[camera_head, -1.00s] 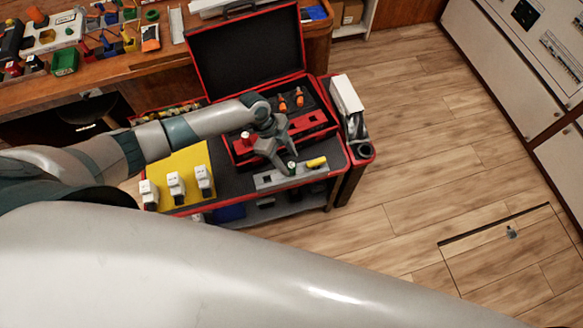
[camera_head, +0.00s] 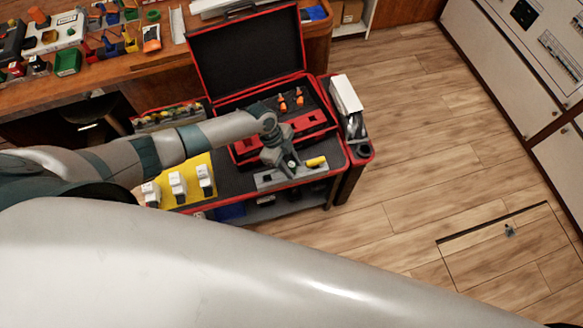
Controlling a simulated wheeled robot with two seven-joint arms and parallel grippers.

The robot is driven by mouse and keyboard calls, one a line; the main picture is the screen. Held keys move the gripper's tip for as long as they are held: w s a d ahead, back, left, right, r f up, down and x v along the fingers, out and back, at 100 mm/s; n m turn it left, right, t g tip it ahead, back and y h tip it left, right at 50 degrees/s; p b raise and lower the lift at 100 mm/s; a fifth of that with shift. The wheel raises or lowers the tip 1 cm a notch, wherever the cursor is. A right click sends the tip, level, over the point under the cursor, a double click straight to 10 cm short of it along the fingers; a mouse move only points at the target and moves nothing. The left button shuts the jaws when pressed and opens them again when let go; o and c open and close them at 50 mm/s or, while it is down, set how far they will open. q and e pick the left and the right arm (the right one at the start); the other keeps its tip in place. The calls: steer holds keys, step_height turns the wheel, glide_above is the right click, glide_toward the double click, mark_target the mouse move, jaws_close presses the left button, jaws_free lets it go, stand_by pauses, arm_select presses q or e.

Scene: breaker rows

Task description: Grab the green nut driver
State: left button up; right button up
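The green nut driver (camera_head: 292,164) shows only as a small dark green spot at the grey holder (camera_head: 264,181) on the front of the cart; my gripper hides most of it. My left gripper (camera_head: 287,166) is over the holder, right at the green nut driver, with its fingers pointing down. The fingers look close together around or beside it, and I cannot tell whether they touch it. A yellow-handled tool (camera_head: 316,162) lies just right of it on the same holder. My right gripper is not in view.
An open black and red toolbox (camera_head: 246,58) stands behind, with orange-handled tools (camera_head: 299,97) inside. A yellow board with white breakers (camera_head: 178,183) is left of the holder. A white box (camera_head: 346,95) stands on the cart's right side.

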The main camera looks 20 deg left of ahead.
arm_select(q)
jaws_close()
steer(key=shift+r+b, duration=0.3)
steer(key=shift+r, duration=0.5)
step_height(320, 180, up, 2)
steer(key=shift+b, duration=0.4)
steer(key=s+d+r+b, duration=0.2)
steer(key=s+d+r, duration=0.5)
steer(key=d, duration=0.1)
steer(key=shift+s+d+r+b, duration=0.2)
steer(key=shift+s+d+b, duration=0.1)
steer(key=shift+d, duration=0.1)
